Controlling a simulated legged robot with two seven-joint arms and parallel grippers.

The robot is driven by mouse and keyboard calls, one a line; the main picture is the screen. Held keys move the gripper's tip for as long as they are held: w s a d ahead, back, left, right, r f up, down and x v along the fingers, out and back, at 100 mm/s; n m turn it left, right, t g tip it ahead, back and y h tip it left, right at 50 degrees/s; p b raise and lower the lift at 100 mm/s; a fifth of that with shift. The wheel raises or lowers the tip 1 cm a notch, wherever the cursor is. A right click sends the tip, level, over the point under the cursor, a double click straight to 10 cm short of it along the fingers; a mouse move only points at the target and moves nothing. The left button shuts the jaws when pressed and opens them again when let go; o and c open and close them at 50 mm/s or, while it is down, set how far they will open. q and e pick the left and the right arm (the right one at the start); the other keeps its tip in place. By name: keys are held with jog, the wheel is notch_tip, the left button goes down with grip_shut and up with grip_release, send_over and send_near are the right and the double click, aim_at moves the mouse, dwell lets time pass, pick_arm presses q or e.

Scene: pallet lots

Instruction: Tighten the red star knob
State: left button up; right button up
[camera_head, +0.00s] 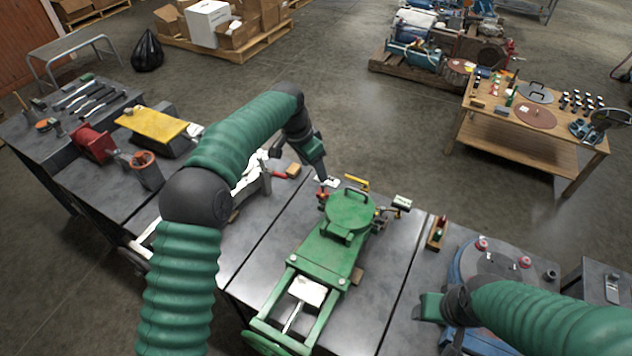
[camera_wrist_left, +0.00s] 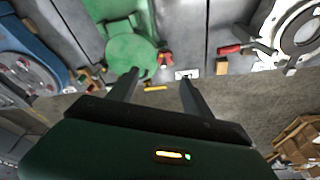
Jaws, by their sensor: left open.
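A small red knob (camera_head: 323,194) sits at the far left side of the green machine (camera_head: 326,250), beside its round lid. It also shows in the left wrist view (camera_wrist_left: 165,58), too small for me to tell its star shape. My left gripper (camera_head: 321,177) is at the bench's far edge, close to the knob. In the left wrist view the fingers of the left gripper (camera_wrist_left: 159,78) are spread apart with nothing held, and the knob appears just past the gap between the tips. My right gripper (camera_head: 428,308) is low at the right; its fingers cannot be made out.
A yellow-handled piece (camera_head: 357,182) and a small white plate (camera_wrist_left: 188,74) lie near the knob. A red-handled tool (camera_wrist_left: 229,49) and an orange block (camera_wrist_left: 222,68) lie to the side. A wooden holder (camera_head: 436,233) and a blue machine (camera_head: 462,264) stand at right.

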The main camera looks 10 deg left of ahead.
aim_at(323, 191)
pick_arm(q)
jog(key=s+d+n+t+y, duration=0.2)
jog(key=s+d+n+y, duration=0.1)
jog(key=n, duration=0.7)
jog(key=x, duration=0.5)
jog(key=b+x, duration=0.1)
jog(key=x, duration=0.4)
jog(key=b+x, duration=0.1)
jog(key=x, duration=0.4)
jog(key=shift+w+d+f, duration=0.1)
jog(key=shift+w+d, duration=0.1)
jog(key=shift+w, duration=0.3)
jog(key=shift+c, duration=0.2)
